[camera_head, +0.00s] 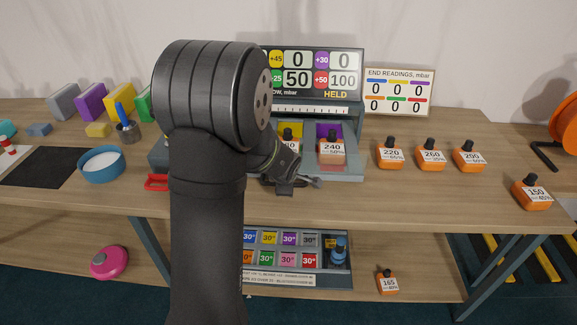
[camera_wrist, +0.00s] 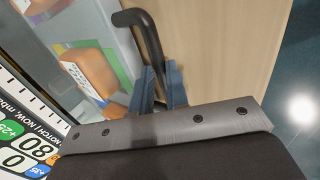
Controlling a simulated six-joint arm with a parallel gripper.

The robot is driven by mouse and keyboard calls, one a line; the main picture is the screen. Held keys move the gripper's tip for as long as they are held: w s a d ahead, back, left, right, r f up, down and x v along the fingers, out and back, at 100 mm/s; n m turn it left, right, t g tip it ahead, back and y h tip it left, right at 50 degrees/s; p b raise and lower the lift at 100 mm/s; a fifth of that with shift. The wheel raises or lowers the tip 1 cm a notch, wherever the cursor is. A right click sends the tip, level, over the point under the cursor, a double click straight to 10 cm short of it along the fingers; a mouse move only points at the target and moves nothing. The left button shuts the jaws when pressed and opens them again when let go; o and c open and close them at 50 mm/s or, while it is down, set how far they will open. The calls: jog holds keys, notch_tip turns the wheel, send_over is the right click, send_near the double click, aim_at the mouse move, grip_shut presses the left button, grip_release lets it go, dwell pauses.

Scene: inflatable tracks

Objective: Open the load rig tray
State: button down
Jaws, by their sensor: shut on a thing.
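The load rig tray (camera_head: 345,177) is a grey tray at the front of the rig. It has coloured bays, and orange weights stand in it, one marked 240 (camera_head: 331,149). A second weight beside it is partly hidden by my arm. In the wrist view, the tray's dark bent handle (camera_wrist: 147,35) runs down between the blue-grey fingers of my gripper (camera_wrist: 163,78). The fingers are shut on the handle. In the head view my gripper (camera_head: 296,184) is low at the tray's front edge, and my arm covers the rig's left part.
The rig's display panel (camera_head: 315,75) reads HELD. Several orange weights (camera_head: 430,155) stand on the table (camera_head: 400,195) to the right. A red handle (camera_head: 156,182) shows left of my arm. The table in front of the tray looks clear.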

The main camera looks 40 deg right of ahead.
jog(key=s+a, duration=0.8)
jog(key=shift+s+a, duration=0.3)
jog(key=c, duration=1.4)
grip_release()
jog(key=shift+r, duration=0.1)
jog(key=v, duration=1.7)
jog(key=shift+s, duration=0.1)
jog(key=x, duration=1.4)
jog(key=shift+w+f, duration=0.2)
jog(key=shift+f, duration=0.1)
